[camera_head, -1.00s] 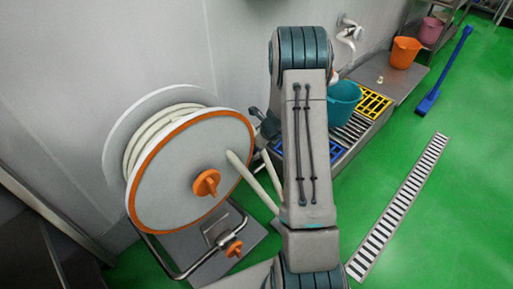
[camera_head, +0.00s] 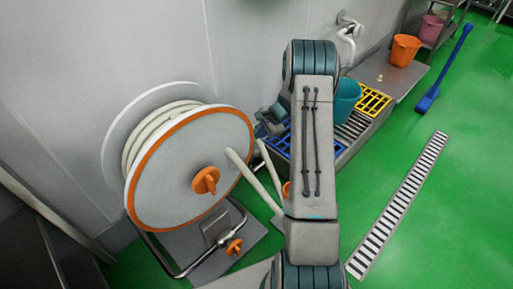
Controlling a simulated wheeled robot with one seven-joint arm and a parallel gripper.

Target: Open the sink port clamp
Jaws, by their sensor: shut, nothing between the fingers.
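I cannot make out the sink port clamp in the head view; my arm covers part of the area in the middle. My gripper (camera_head: 263,129) is small and partly hidden behind my arm, beside the right edge of the hose reel and over the blue grate. It looks shut and empty.
The large hose reel (camera_head: 175,170) with an orange rim stands at left. An orange bucket (camera_head: 404,50) stands farther back.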

